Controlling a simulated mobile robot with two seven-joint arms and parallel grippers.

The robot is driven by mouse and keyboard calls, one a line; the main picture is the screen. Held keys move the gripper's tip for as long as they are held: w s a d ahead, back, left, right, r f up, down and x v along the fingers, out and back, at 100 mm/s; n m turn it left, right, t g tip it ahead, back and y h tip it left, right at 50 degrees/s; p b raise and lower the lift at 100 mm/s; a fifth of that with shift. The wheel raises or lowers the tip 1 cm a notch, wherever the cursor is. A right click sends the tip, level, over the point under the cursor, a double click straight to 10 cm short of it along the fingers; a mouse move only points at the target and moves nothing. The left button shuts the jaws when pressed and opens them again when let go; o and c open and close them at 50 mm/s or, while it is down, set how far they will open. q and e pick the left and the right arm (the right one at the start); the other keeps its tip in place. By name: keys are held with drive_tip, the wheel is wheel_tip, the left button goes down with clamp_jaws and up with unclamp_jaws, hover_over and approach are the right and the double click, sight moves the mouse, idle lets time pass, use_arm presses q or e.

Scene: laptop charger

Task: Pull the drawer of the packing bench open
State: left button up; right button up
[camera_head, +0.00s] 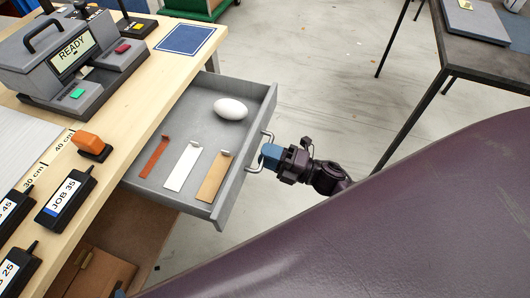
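The packing bench (150,75) has its grey drawer (217,88) pulled out to the right, with the inside in plain view. A white egg-shaped object (230,109) and three flat strips, red-brown (155,158), white (182,167) and tan (213,177), lie in it. The drawer's metal bar handle (256,169) is on its front face. My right gripper (268,156), with blue fingertips, is at the handle's middle and appears shut on it; the fingertips hide that part of the bar. My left gripper is not in view.
On the bench top are a grey device (40,85) reading READY, a blue mat (185,39), an orange-topped block (90,143) and several black labelled job blocks (65,198). A dark table (490,55) stands at upper right. The floor between is clear.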

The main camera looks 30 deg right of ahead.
drive_tip(key=v, duration=1)
drive_tip(key=shift+b, duration=0.4)
drive_tip(key=w+d+f+m+t+h, duration=0.15)
drive_tip(key=w+d+m+h, duration=0.25)
drive_tip(key=m+h, duration=0.8)
drive_tip(key=s+a+f+m+g+h, duration=0.2)
drive_tip(key=s+f+m+g, duration=0.3)
drive_tip(key=s+m, duration=0.5)
drive_tip(key=a+m, duration=0.1)
drive_tip(key=m, duration=0.2)
drive_tip(key=shift+s+a+f+m, duration=0.2)
drive_tip(key=shift+s+f+m, duration=0.1)
drive_tip(key=shift+m, duration=0.1)
